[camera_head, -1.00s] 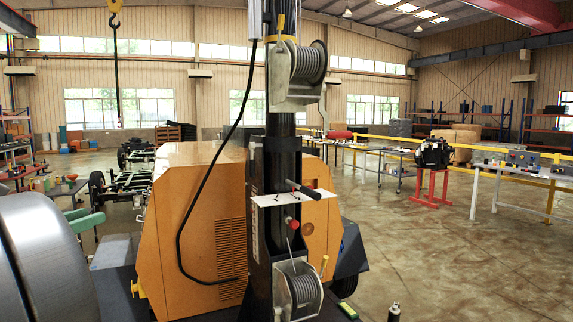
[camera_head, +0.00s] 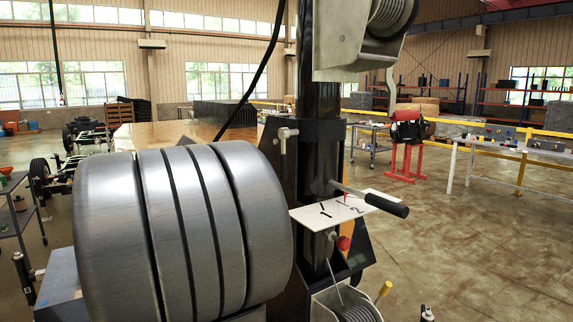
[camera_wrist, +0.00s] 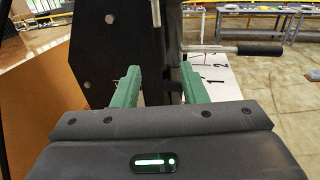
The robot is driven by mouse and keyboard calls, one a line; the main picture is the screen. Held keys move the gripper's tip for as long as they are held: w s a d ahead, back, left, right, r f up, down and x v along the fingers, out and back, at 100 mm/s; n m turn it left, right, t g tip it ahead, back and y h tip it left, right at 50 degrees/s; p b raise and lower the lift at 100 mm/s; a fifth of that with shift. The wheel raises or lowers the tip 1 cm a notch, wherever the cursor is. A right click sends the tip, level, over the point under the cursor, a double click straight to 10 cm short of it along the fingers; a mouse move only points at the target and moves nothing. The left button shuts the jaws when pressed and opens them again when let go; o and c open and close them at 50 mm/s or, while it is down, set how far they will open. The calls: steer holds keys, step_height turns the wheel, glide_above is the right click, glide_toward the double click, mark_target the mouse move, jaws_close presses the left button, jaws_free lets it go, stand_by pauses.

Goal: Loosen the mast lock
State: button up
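The black mast (camera_head: 318,165) stands upright in the middle of the head view. A small metal T-shaped handle (camera_head: 287,134) sits on its left side. A lever with a black grip (camera_head: 385,204) sticks out to the right above a white plate (camera_head: 325,215). I cannot tell which of these is the mast lock. In the wrist view, my gripper (camera_wrist: 160,70) has its green fingers apart and nothing between them, facing the dark mast. A thin metal rod (camera_wrist: 156,13) hangs above and just beyond the fingertips. The black grip (camera_wrist: 262,48) and numbered plate (camera_wrist: 222,75) lie to the right. The head view hides my gripper.
A cable winch (camera_head: 392,15) is high on the mast, another winch (camera_head: 345,305) low. A red knob (camera_head: 343,243) is below the plate. The orange housing (camera_head: 160,135) stands behind. A large grey banded cylinder covers the lower left. Open floor (camera_head: 480,260) lies right.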

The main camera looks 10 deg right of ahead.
mark_target(281, 165)
steer(key=p+x, duration=0.1)
steer(key=x, duration=1.1)
steer(key=shift+w+r, duration=0.1)
steer(key=shift+w, duration=0.05)
steer(key=shift+p, duration=0.3)
jaws_close()
